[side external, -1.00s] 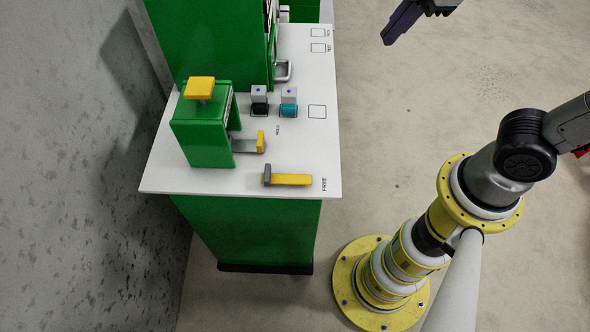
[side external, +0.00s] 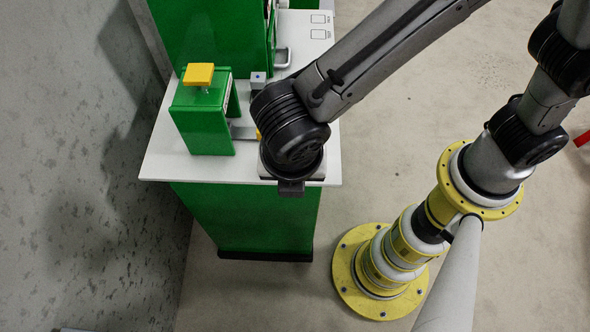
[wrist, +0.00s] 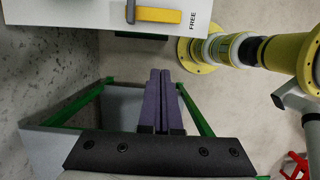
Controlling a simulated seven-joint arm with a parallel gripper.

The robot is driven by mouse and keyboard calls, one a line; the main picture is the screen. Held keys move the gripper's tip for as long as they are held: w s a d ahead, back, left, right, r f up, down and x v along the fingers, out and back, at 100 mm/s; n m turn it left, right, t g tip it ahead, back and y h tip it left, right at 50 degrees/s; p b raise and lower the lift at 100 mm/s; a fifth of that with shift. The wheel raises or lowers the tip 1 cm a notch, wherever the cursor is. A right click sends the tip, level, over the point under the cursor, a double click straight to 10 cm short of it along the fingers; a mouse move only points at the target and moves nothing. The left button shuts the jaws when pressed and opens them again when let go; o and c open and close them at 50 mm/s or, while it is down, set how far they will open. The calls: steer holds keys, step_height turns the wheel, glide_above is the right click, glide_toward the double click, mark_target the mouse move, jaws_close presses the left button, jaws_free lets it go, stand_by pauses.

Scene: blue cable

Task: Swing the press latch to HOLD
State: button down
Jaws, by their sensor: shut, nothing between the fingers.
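The press latch (wrist: 158,14), a yellow bar with a grey pivot end, lies on the white bench top at the top edge of the wrist view. Its bar points toward the printed FREE mark (wrist: 192,21). In the side view my arm hides the latch and the HOLD mark. The green press block (side external: 203,125) with its yellow top pad (side external: 198,74) stands left of my wrist. My gripper (wrist: 160,72) is shut and empty, its purple fingers together. In the wrist picture the fingertips appear below the latch, beyond the bench edge and apart from it.
The white bench top (side external: 160,164) sits on a green cabinet (side external: 250,219). In the wrist view an open grey bin (wrist: 38,142) with green edges shows below the bench, behind my fingers. A metal handle (side external: 283,60) is at the bench's back. A grey wall (side external: 70,160) bounds the left.

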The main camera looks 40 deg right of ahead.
steer(key=shift+f, duration=0.1)
steer(key=w+d+f, duration=0.2)
steer(key=f, duration=0.2)
steer(key=w+d+f, duration=0.2)
steer(key=f, duration=0.3)
steer(key=shift+w+d+f, duration=0.25)
steer(key=shift+w+d, duration=0.05)
